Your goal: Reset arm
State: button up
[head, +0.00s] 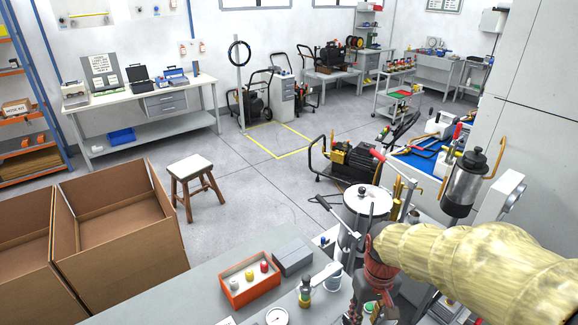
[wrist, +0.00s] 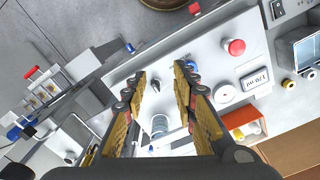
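My arm, in a yellowish sleeve, reaches in from the right of the head view. Its end hangs over the grey workbench (head: 205,290), and its fingertips are hard to make out there. In the wrist view my gripper (wrist: 160,80) is open, its two gold-padded fingers apart with nothing held between them. Between and below the fingers show a pale work surface and a small bluish jar (wrist: 160,124). No separate task object is named.
An orange tray (head: 236,297) with coloured knobs, a grey box (head: 293,258) and a dark bottle (head: 305,291) stand on the bench near my gripper. A steel pot (head: 366,203) stands behind. Cardboard boxes (head: 112,215) and a stool (head: 192,167) are left; open floor lies beyond.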

jog(key=s+r+m+t+b, duration=0.1)
jog(key=s+r+t+b, duration=0.2)
jog(key=s+r, duration=0.8)
jog(key=shift+s+r+m+t, duration=0.3)
jog(key=shift+r+t, duration=0.7)
jog(key=shift+t, duration=0.4)
